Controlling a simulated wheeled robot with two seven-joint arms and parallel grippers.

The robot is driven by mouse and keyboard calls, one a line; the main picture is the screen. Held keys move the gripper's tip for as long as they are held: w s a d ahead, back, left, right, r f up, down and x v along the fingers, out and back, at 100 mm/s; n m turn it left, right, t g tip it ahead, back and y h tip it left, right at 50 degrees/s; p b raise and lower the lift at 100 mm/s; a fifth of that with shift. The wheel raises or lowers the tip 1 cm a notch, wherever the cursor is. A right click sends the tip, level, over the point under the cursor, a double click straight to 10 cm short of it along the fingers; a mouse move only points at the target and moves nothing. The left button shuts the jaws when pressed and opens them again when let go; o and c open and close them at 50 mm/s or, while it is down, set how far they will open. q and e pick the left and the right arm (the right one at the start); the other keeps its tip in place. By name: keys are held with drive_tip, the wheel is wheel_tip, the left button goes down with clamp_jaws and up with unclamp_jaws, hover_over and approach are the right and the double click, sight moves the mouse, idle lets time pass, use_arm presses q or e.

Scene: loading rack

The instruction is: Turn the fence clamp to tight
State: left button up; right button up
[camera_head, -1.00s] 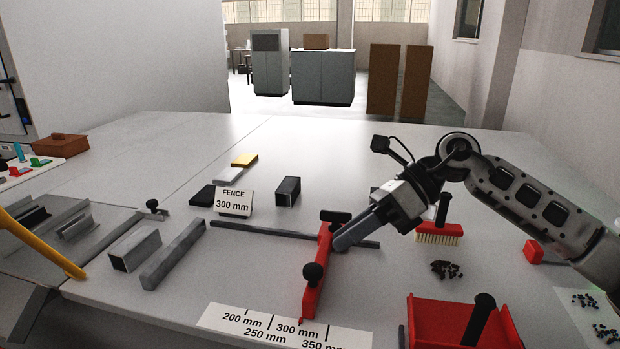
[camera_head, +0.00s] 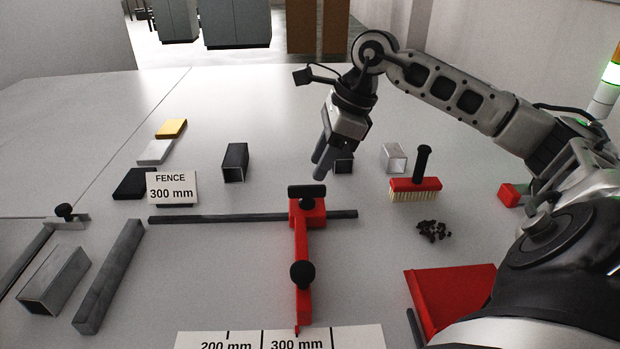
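The red fence (camera_head: 301,244) sits on the dark rail (camera_head: 220,218), its pointer end at the 300 mm mark of the scale (camera_head: 297,344). A black clamp handle (camera_head: 307,191) lies crosswise on the fence's far end, over the rail. A round black knob (camera_head: 302,274) stands nearer its front end. A sign (camera_head: 172,188) reads "FENCE 300 mm". My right gripper (camera_head: 320,170) is above the table just beyond the clamp handle, pointing down and apart from it. Its two fingers show a narrow gap with nothing between them. My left gripper is not in view.
A red brush (camera_head: 415,189) with a black handle, dark chips (camera_head: 433,231) and a red dustpan (camera_head: 449,294) lie to the right. Metal tube pieces (camera_head: 236,162) stand behind the rail. Grey bars (camera_head: 108,277) lie at left. The back of the table is clear.

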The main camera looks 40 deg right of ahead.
sight(307, 186)
drive_tip(key=shift+p+x, duration=0.3)
drive_tip(key=shift+x, duration=2.35)
clamp_jaws()
